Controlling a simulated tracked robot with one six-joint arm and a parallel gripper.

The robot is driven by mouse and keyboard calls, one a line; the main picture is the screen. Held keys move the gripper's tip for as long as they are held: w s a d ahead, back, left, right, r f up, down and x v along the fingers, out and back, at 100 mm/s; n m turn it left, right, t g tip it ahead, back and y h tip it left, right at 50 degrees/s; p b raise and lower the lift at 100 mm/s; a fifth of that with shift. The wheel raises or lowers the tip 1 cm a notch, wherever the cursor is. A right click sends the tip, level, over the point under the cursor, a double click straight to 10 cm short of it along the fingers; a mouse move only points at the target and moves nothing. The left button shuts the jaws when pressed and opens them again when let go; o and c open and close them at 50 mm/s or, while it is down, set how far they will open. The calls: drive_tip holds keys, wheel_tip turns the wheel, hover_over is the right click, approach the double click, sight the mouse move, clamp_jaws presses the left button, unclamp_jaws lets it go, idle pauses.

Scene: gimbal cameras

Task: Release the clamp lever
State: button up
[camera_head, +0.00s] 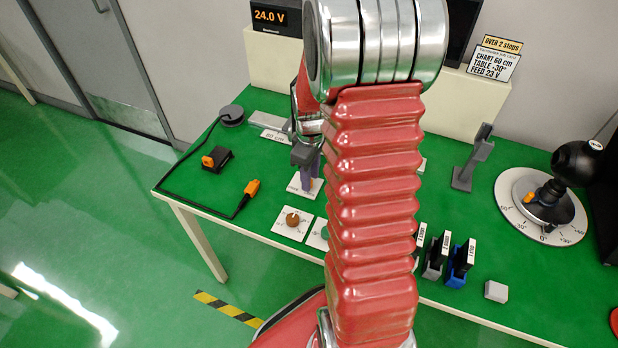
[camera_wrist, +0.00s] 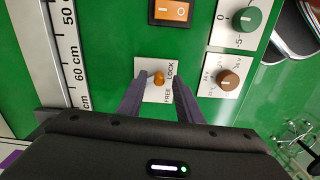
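The clamp lever (camera_wrist: 158,78) is a small orange knob on a white plate (camera_wrist: 152,66) marked FREE and LOCK in the wrist view. My gripper (camera_wrist: 157,88) is open, with one dark finger on each side of the lever. Whether the fingers touch it I cannot tell. In the head view my gripper (camera_head: 309,168) points down over the FREE/LOCK plate (camera_head: 297,188), which is partly hidden by the fingers. Most of the lever is hidden there.
A cm ruler (camera_wrist: 70,50) runs left of the plate. An orange rocker switch (camera_wrist: 171,10), a green dial (camera_wrist: 246,19) and a brown dial (camera_wrist: 228,79) are close by. A black cable with an orange plug (camera_head: 252,188) lies left. Black cartridges (camera_head: 461,262) stand right.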

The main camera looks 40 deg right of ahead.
drive_tip(key=shift+f, duration=0.35)
